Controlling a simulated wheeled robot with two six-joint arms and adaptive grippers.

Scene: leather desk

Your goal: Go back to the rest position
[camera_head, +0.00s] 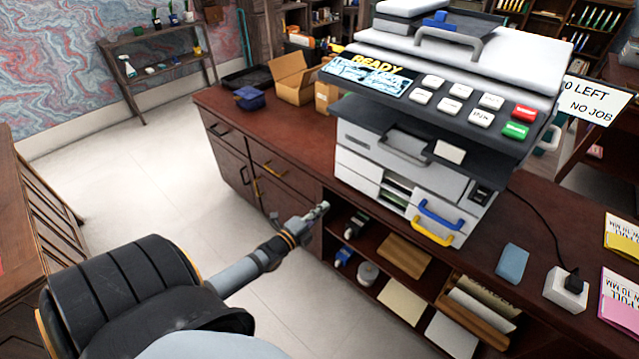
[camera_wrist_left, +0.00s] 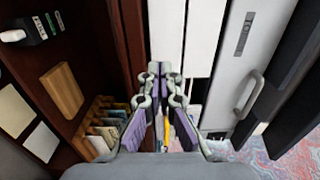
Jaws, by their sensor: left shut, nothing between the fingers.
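My left gripper (camera_head: 318,211) is at the end of the arm that comes in from the lower left in the head view. It hangs in front of the desk's open shelf, left of and lower than the copier (camera_head: 405,165). In the left wrist view the left gripper (camera_wrist_left: 165,72) points ahead, its fingertips together and nothing between them. The copier's white and grey front (camera_wrist_left: 225,75) fills the upper right of that view. My right gripper is not in view.
The brown desk (camera_head: 255,122) has open shelves with boxes and boards below. A blue sponge-like block (camera_head: 512,262) and a white power socket (camera_head: 566,289) lie on the desktop at right. An open cardboard box (camera_head: 292,84) stands left of the copier. The pale floor (camera_head: 140,180) at left is clear.

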